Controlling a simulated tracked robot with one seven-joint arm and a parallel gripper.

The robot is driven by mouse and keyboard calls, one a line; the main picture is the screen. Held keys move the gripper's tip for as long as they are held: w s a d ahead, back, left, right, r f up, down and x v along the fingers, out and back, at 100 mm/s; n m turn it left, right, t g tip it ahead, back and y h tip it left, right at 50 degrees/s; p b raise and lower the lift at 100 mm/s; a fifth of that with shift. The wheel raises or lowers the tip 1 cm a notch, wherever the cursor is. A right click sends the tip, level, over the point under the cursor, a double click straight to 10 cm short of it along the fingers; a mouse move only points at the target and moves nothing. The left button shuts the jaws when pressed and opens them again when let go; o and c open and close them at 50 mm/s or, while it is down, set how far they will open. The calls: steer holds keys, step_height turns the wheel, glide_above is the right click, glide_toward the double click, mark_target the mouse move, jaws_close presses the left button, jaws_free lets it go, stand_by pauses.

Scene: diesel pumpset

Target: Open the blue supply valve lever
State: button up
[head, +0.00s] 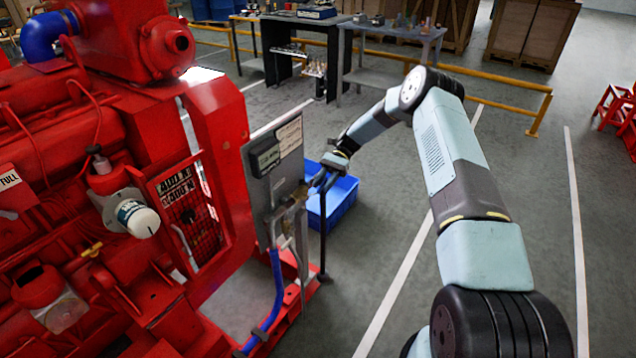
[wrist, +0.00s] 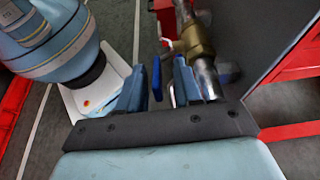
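The blue lever (wrist: 157,79) shows in the wrist view as a narrow upright blue piece between the two fingers of my gripper (wrist: 160,88). The fingers are apart, with a visible gap on each side of the lever. Beside it, to the right, is a brass valve body (wrist: 197,42) on a metal pipe (wrist: 208,78). In the head view my gripper (head: 318,183) is at the right edge of the grey panel (head: 270,165), near the brass fitting (head: 297,197). The lever cannot be made out clearly there.
The red pumpset (head: 90,150) fills the left. A blue hose (head: 275,290) runs below the panel. A blue crate (head: 342,206) sits on the floor behind my gripper. Workbenches (head: 390,30) and a yellow rail (head: 500,105) stand farther back.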

steer(key=shift+w, duration=0.1)
steer(key=v, duration=1.3)
steer(key=shift+w+d, duration=0.2)
steer(key=shift+w, duration=0.1)
steer(key=shift+c, duration=0.2)
